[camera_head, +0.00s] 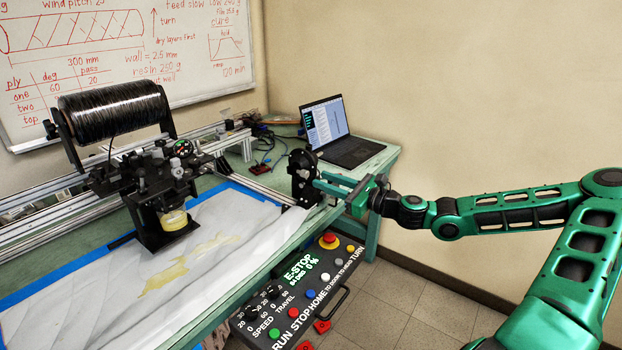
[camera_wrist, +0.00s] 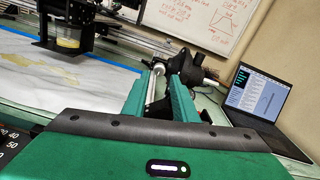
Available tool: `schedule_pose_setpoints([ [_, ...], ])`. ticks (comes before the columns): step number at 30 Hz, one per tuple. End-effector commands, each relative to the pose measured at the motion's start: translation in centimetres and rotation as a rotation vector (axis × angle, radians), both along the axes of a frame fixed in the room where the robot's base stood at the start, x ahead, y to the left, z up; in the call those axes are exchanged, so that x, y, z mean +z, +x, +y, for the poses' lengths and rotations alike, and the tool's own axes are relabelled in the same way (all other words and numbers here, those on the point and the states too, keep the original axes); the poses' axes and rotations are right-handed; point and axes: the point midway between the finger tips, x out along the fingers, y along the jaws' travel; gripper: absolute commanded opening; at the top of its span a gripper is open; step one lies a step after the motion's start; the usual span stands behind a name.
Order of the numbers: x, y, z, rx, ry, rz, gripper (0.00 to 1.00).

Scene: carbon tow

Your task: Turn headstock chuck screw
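The black headstock (camera_head: 303,172) with its round chuck stands at the right end of the winder rails. It also shows dark beyond my fingers in the wrist view (camera_wrist: 178,58). My green gripper (camera_head: 317,178) reaches to it from the right, its fingertips close beside the chuck. In the wrist view my two fingers (camera_wrist: 162,75) are spread, with a gap between them. A pale, rod-like piece (camera_wrist: 154,84) shows in that gap; I cannot tell whether it is touched. The chuck screw itself is too small or hidden to make out.
An open laptop (camera_head: 340,130) stands on the bench behind the headstock. The carriage with a resin cup (camera_head: 173,220) and a black tow spool (camera_head: 112,110) are at the left. A control panel (camera_head: 300,295) juts from the bench front below my gripper. Open floor lies at the right.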

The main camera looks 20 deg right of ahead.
Motion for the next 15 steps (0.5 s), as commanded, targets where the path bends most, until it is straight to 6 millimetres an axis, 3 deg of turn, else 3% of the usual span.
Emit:
schedule_pose_setpoints([
  [6,0.0,2.8,2.2,0.002,-0.001,-0.002,0.26],
  [15,0.0,4.2,3.3,0.002,-0.001,0.0,0.26],
])
